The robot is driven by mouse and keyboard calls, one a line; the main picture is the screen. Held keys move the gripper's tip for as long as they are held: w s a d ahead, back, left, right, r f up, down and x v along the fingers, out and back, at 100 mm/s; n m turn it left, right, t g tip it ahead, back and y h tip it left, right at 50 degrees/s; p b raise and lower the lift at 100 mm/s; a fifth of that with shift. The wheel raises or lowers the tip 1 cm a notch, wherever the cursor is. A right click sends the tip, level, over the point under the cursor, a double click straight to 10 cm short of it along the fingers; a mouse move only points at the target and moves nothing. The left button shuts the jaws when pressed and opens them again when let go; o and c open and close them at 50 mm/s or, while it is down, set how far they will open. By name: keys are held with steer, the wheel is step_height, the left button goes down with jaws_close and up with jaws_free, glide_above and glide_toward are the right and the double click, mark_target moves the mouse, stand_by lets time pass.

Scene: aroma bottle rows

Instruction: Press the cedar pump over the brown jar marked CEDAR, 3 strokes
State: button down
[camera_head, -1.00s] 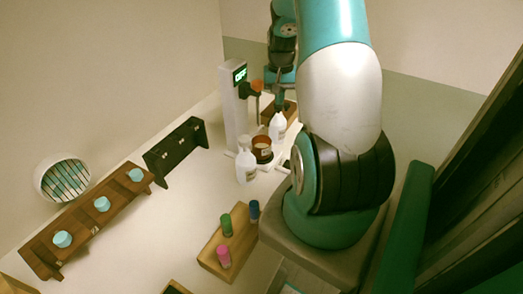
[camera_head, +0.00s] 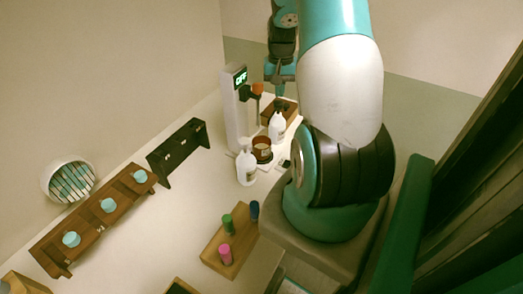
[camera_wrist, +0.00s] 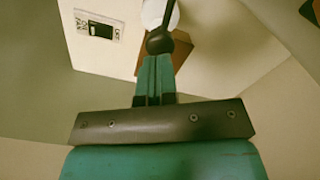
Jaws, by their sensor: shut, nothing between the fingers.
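In the head view, a brown jar (camera_head: 262,155) with a pale label stands among two white pump bottles. One white bottle (camera_head: 247,170) is at its left front. The other white bottle (camera_head: 277,128) is behind it to the right. The label lettering is too small to read, so I cannot tell which pump is cedar. My gripper (camera_head: 280,100) is shut and empty, above and behind the rear bottle. In the wrist view my gripper (camera_wrist: 154,68) points toward a dark rounded knob (camera_wrist: 160,41), with a white round thing (camera_wrist: 160,13) beyond. I cannot tell whether it touches the knob.
A white stand (camera_head: 236,110) with an OFF display rises left of the bottles. A wooden block (camera_head: 291,108) sits behind. A wooden tray (camera_head: 215,252) with coloured vials, a dark rack (camera_head: 165,166) and a brown rack (camera_head: 50,245) occupy the counter. Its middle is clear.

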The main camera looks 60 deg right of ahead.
mark_target(279, 102)
steer(key=shift+f, duration=0.15)
steer(key=shift+f+b, duration=1.2)
steer(key=shift+f, duration=0.45)
steer(key=shift+r+p, duration=1.55)
steer(key=shift+r, duration=0.3)
steer(key=shift+f, duration=0.1)
steer(key=shift+f+b, duration=1.25)
steer(key=shift+f, duration=0.5)
steer(key=shift+r+p, duration=1.5)
steer(key=shift+r, duration=0.3)
